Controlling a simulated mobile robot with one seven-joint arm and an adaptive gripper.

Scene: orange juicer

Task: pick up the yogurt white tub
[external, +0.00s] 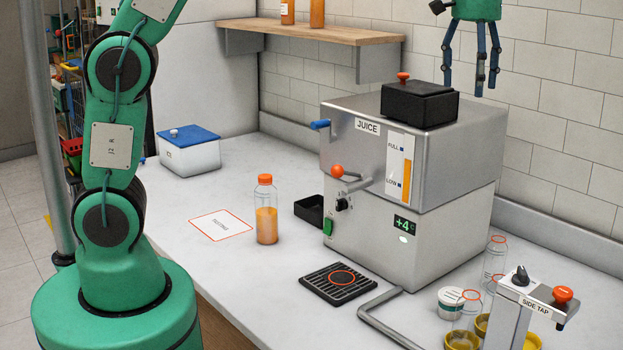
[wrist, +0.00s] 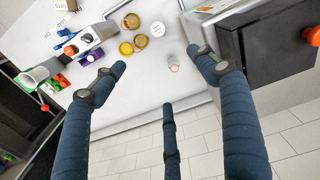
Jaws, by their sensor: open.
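The yogurt white tub (external: 451,303) appears to be the small round tub with a pale lid on the counter, right of the juicer. It looks upright, with a bottle partly in front of it. In the wrist view a white round lid (wrist: 141,41) that seems to be this tub lies beyond my fingertips, near yellow-rimmed tubs. My gripper (external: 471,84) hangs high in the air beside the juicer's top, well above and apart from the tub. Its blue fingers (wrist: 158,70) are spread open with nothing between them.
The steel juicer (external: 400,230) with a black hopper (external: 420,102) stands close to my gripper. Clear bottles (external: 494,258), yellow tubs (external: 462,340) and the side tap (external: 525,300) crowd the tub.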

